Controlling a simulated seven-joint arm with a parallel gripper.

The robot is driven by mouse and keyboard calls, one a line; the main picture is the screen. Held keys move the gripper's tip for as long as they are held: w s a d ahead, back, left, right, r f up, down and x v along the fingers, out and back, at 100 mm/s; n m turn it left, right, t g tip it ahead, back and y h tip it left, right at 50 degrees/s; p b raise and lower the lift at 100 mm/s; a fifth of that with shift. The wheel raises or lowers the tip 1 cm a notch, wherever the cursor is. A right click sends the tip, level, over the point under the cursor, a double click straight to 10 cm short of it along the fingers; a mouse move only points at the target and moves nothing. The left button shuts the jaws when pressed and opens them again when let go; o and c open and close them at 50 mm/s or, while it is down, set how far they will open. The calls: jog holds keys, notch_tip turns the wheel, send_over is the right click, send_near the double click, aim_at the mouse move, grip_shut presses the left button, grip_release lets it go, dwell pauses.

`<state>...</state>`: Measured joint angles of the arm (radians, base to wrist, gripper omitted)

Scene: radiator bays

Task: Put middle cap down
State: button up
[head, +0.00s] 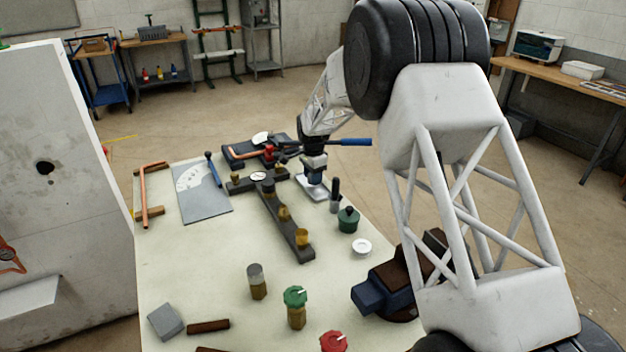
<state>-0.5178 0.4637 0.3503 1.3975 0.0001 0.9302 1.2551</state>
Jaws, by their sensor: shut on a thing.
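My gripper (313,180) is low over the far right part of the table, above a small flat light-grey tray or plate (318,194). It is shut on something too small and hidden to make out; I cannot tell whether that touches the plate. At the front stand brass valve bodies: one with a grey top (256,270), one with a green cap (295,296), and one with a red cap (333,342) cut by the frame edge. I cannot tell which cap is the middle one.
A dark bar with brass fittings (272,210) lies left of my gripper. A black-handled tool (335,195), green pot (348,220), white dish (361,247) and blue vise (385,290) stand right. A pipe bender (265,150) lies behind.

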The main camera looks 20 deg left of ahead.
jog(key=shift+f, duration=0.75)
jog(key=shift+f, duration=0.1)
jog(key=o, duration=1)
jog(key=shift+o, duration=0.2)
notch_tip(320, 180, up, 12)
dwell(0.6)
